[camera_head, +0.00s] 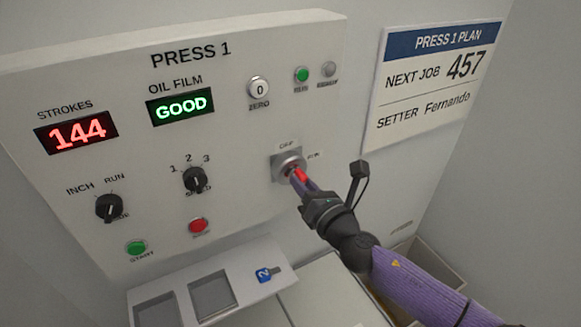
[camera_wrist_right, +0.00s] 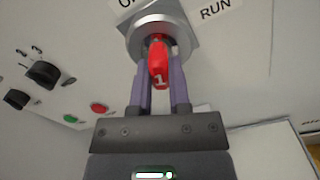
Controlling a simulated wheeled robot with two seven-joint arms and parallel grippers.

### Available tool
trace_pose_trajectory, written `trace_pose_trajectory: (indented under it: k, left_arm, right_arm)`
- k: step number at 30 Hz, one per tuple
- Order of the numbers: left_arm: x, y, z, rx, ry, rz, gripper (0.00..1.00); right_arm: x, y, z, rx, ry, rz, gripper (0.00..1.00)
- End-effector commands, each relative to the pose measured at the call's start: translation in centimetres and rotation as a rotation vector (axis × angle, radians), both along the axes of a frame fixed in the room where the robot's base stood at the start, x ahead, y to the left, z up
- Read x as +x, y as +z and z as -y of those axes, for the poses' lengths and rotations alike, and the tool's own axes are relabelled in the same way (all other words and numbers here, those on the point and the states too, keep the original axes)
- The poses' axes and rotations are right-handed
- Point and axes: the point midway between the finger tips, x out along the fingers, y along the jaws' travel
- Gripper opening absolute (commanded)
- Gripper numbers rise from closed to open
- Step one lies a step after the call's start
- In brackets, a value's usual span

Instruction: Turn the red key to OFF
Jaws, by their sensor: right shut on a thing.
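The red key (camera_head: 299,174) sits in a round metal lock on a square plate (camera_head: 279,168), with OFF above it and RUN to its right. In the right wrist view the red key (camera_wrist_right: 159,66) bears a white 1. My right gripper (camera_head: 303,181) is shut on the red key, with one purple finger on each side of it in the right wrist view (camera_wrist_right: 161,82). The exact angle of the key against the OFF and RUN marks is hard to tell. My left gripper is not in view.
The PRESS 1 panel (camera_head: 225,130) carries a STROKES display (camera_head: 76,132) at 144, an OIL FILM display (camera_head: 180,105) reading GOOD, black knobs and buttons. Below is a tray (camera_head: 245,282) with a blue tag (camera_head: 265,274) marked 2. A plan sign (camera_head: 436,80) hangs at right.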

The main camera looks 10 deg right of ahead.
Motion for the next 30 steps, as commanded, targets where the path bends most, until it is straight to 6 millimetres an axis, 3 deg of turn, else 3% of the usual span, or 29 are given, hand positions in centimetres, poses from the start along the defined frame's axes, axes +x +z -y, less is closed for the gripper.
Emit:
trace_pose_trajectory:
  k: [2, 14, 15, 20, 27, 30]
  left_arm:
    - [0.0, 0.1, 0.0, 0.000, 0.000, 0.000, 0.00]
    - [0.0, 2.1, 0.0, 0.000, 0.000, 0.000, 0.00]
    - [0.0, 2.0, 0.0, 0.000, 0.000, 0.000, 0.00]
    - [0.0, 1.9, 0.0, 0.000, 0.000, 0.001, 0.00]
    - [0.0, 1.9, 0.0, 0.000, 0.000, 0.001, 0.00]
    - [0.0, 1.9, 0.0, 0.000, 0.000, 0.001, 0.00]
  right_arm:
    - [0.0, 0.0, 0.1, -0.018, -0.003, 0.005, 0.00]
    - [0.0, 0.2, 0.1, -0.493, -0.001, 0.176, 0.00]
    - [0.0, 0.1, 0.1, -0.494, -0.002, 0.178, 0.29]
    - [0.0, 0.0, 0.1, -0.489, -0.002, 0.176, 0.63]
    - [-0.1, 0.0, 0.1, -0.487, -0.001, 0.176, 0.64]
    - [-1.0, 0.0, 0.5, -0.488, -0.001, 0.175, 0.64]
